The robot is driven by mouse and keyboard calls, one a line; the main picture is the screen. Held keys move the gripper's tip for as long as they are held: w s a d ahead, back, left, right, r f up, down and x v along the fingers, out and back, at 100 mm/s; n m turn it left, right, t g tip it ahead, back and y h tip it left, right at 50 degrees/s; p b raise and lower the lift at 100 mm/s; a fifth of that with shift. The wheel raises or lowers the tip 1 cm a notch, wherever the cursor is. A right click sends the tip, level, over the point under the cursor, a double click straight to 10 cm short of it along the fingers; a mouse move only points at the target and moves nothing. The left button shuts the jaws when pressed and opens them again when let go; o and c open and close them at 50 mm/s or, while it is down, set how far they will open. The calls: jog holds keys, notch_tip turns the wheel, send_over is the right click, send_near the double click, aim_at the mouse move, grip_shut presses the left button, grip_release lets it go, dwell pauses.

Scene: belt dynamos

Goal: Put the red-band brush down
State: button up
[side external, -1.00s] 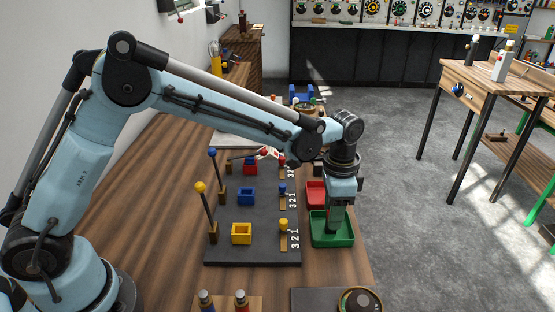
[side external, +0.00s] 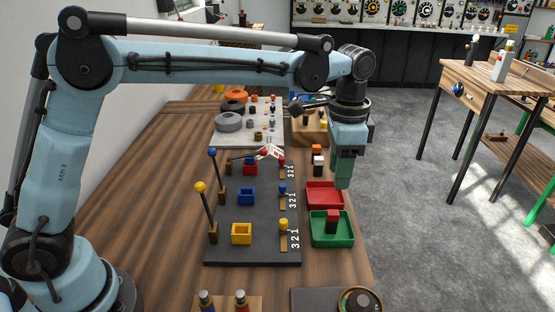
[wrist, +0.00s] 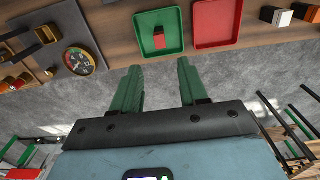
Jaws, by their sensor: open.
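The red-band brush (side external: 332,219), a small block with a red face, stands in the green tray (side external: 348,240). In the wrist view the brush (wrist: 159,39) shows red with a darker part, inside the green tray (wrist: 176,20). My gripper (side external: 343,186) is raised above the trays, apart from the brush. In the wrist view the two green fingers of my gripper (wrist: 160,68) are spread, with nothing between them.
A red tray (side external: 322,190) is directly behind the green one. Two small blocks, one orange-topped (side external: 317,149) and one white (side external: 318,162), stand beyond it. A dark board (side external: 222,250) with coloured boxes and posts is to the left. A round gauge (wrist: 79,61) lies nearby.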

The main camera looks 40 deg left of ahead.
jog(key=s+a+r+n+t, duration=0.3)
jog(key=s+a+r+n, duration=0.1)
jog(key=s+a, duration=0.45)
jog(key=s+a+f+n+t, duration=0.4)
jog(key=s+a+f+n, duration=0.1)
jog(key=s+a, duration=0.2)
jog(key=shift+s, duration=0.45)
